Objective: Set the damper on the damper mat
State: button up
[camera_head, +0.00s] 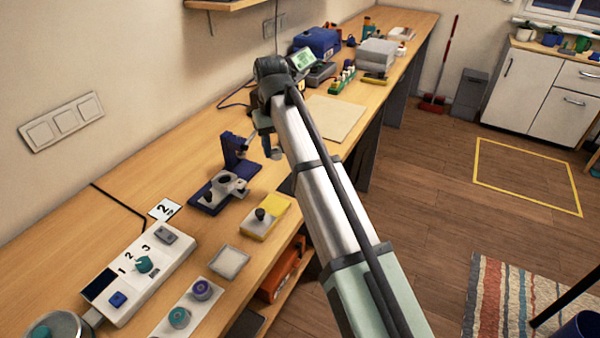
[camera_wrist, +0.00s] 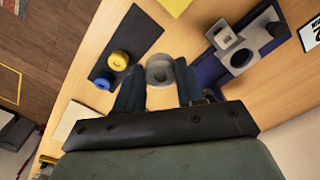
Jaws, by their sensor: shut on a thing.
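My gripper (camera_wrist: 159,78) is shut on a grey round piece (camera_wrist: 160,68), which I take to be the damper, held between the two fingertips. In the head view, my gripper (camera_head: 267,142) hangs above the bench beside the blue fixture, with the grey piece (camera_head: 277,154) at its tip. I cannot tell for certain which mat is the damper mat. A bare tan mat (camera_head: 336,117) lies farther back; its pale edge shows in the wrist view (camera_wrist: 72,118). A small grey square pad (camera_head: 229,262) lies empty near the front edge.
The blue fixture (camera_head: 208,196) with a grey bracket stands close by. A dark mat (camera_wrist: 101,72) carries yellow and blue discs. A yellow-and-white block (camera_head: 264,216) with a black knob, a numbered white tray (camera_head: 140,277) and a disc plate (camera_head: 190,306) sit nearer. Boxes crowd the far end.

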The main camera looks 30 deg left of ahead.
jog(key=shift+w+d+f, duration=0.3)
jog(key=shift+d+f, duration=0.35)
jog(key=shift+f, duration=1.15)
jog(key=shift+w+d+f, duration=0.3)
jog(key=shift+d+f, duration=0.3)
jog(key=shift+f, duration=1.15)
jog(key=shift+w+d+f, duration=0.3)
jog(key=shift+d+f, duration=0.35)
jog(key=shift+f, duration=1.15)
jog(key=o, duration=1)
jog(key=shift+f, duration=0.1)
jog(key=shift+o, duration=0.2)
notch_tip(320, 180, up, 12)
